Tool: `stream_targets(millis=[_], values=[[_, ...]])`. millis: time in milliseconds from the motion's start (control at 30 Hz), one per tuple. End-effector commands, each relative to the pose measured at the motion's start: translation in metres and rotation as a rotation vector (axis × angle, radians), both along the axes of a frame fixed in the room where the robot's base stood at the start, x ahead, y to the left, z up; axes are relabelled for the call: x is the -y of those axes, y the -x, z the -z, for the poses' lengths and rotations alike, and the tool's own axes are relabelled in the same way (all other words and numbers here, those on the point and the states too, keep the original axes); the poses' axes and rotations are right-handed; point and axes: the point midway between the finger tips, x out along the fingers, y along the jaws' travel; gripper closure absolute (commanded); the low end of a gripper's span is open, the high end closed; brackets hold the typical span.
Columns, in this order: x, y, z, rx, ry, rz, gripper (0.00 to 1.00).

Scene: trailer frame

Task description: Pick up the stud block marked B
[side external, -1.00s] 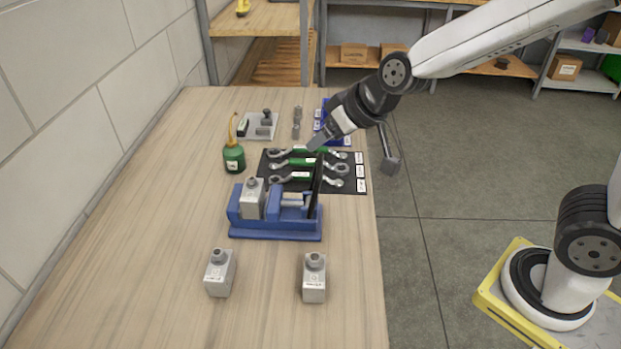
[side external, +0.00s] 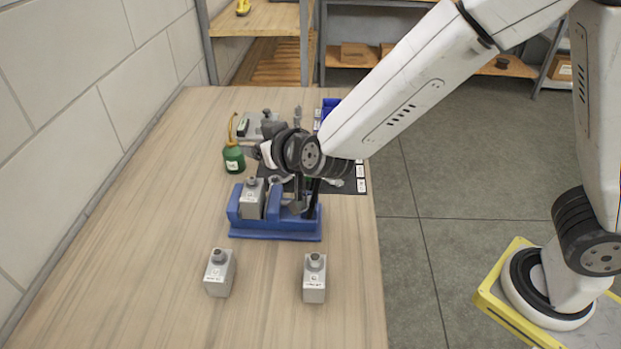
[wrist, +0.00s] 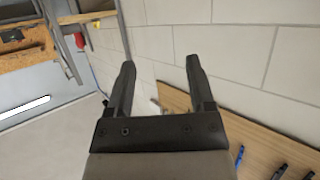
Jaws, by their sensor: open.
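Three grey metal stud blocks show in the side view. One stud block (side external: 252,201) sits in the blue vise (side external: 275,233). A second block (side external: 219,276) stands upright at the front left of the table, and a third block (side external: 314,281) stands at the front right. Their labels are too small to read, so I cannot tell which is marked B. My gripper (wrist: 161,64) is open and empty in the wrist view, with the wall beyond its fingers. In the side view my wrist is above and behind the vise, and the fingertips are not clear.
A green oil can (side external: 233,158) stands left of my wrist. A dark mat (side external: 350,184) with spanners is partly hidden by my arm. A grey plate with small parts and a blue bin (side external: 329,105) lie farther back. The wall borders the left; the front table is clear around the blocks.

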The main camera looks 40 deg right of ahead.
Motion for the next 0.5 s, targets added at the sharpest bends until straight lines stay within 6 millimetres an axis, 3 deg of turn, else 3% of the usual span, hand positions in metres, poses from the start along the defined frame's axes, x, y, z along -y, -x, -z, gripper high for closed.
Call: stream_targets(millis=[200, 500], values=[[0.0, 0.0, 0.027, -0.002, 0.0, -0.002, 0.31], [0.0, 0.0, 0.033, 0.0, -0.003, -0.002, 0.31]])
